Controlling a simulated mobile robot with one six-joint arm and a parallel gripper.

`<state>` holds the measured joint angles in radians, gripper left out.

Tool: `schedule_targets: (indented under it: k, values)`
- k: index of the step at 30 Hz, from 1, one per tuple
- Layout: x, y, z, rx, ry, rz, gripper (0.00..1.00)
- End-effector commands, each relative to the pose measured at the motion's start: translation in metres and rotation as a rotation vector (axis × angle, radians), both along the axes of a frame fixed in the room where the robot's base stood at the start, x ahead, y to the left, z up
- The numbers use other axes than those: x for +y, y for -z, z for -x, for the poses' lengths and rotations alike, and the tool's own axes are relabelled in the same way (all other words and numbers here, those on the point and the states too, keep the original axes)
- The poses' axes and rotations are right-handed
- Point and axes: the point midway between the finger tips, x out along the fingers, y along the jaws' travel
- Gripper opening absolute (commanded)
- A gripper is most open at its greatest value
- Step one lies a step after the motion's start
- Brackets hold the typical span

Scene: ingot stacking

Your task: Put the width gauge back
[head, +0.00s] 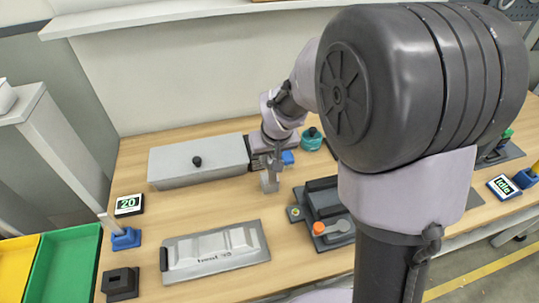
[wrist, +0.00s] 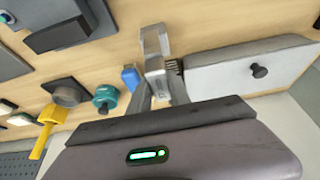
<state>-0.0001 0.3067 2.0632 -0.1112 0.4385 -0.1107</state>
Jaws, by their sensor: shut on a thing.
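The width gauge appears to be the grey forked metal piece (wrist: 153,40) in the wrist view. In the head view the gauge (head: 270,182) hangs below my gripper (head: 270,160), over the wooden table. I cannot tell whether it touches the table. A small blue block (wrist: 131,78) is just left of my gripper in the wrist view. It also shows right of my gripper in the head view (head: 287,157).
A long grey box with a black knob (head: 215,168) stands left of my gripper. A teal round container (head: 312,138) is to the right. A dark fixture with an orange knob (head: 325,205) and a silver mould plate (head: 185,265) lie nearer. Bare table (head: 185,212) lies between.

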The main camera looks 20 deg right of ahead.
Motion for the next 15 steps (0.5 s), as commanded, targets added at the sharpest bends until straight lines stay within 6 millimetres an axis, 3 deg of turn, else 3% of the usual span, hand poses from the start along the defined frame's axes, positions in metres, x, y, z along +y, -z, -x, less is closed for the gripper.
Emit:
schedule_targets:
  k: [15]
  values:
    - [0.0, 0.014, 0.0, 0.0, 0.0, 0.0, 0.0]
